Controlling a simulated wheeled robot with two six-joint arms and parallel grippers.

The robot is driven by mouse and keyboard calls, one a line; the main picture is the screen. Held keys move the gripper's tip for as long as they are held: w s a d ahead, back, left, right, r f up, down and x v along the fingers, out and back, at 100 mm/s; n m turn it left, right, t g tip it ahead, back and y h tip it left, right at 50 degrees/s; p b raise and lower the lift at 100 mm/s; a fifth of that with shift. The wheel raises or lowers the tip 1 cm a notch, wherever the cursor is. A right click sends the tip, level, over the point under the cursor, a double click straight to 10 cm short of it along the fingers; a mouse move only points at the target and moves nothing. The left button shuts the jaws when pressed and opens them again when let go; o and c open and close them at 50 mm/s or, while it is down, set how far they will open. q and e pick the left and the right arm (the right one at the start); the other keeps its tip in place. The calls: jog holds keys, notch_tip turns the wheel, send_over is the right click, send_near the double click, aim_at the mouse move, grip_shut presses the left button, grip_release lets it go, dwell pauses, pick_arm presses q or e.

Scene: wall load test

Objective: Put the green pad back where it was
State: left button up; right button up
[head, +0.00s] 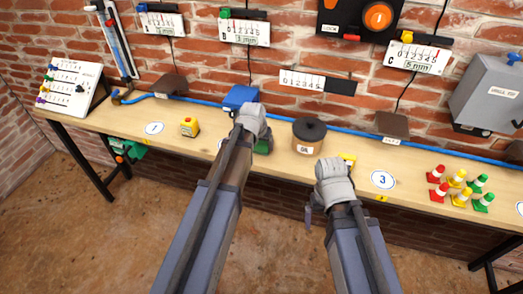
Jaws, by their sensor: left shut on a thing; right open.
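My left gripper (254,118) reaches over the middle of the bench, behind its front edge. A green block-like piece, apparently the green pad (263,146), shows just beside and below it, mostly hidden by the gripper. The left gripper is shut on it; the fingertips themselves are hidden. My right gripper (335,178) is open near the bench's front edge, to the right of the oil pot. A yellow thing (348,159) shows just behind it, partly covered. A blue pad (240,97) rests at the back of the bench, against the wall.
The brown oil pot (307,140) stands between my grippers. Brown pads (172,84) (391,124) sit at the wall. A yellow box (189,127) stands left. Several coloured cones (460,190) stand right. A blue hose (345,128) runs along the back.

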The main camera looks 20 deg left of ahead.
pick_arm(q)
jog(key=shift+f, duration=0.55)
jog(key=shift+r, duration=0.15)
pick_arm(e)
jog(key=shift+f, duration=0.4)
pick_arm(q)
jog(key=o, duration=1.5)
pick_arm(e)
jog(key=shift+f, duration=0.15)
pick_arm(q)
jog(key=p+v, duration=1.1)
jog(key=v, duration=0.1)
jog(key=shift+r, duration=0.1)
pick_arm(e)
notch_tip(320, 180, up, 11)
jog(key=shift+r, duration=0.2)
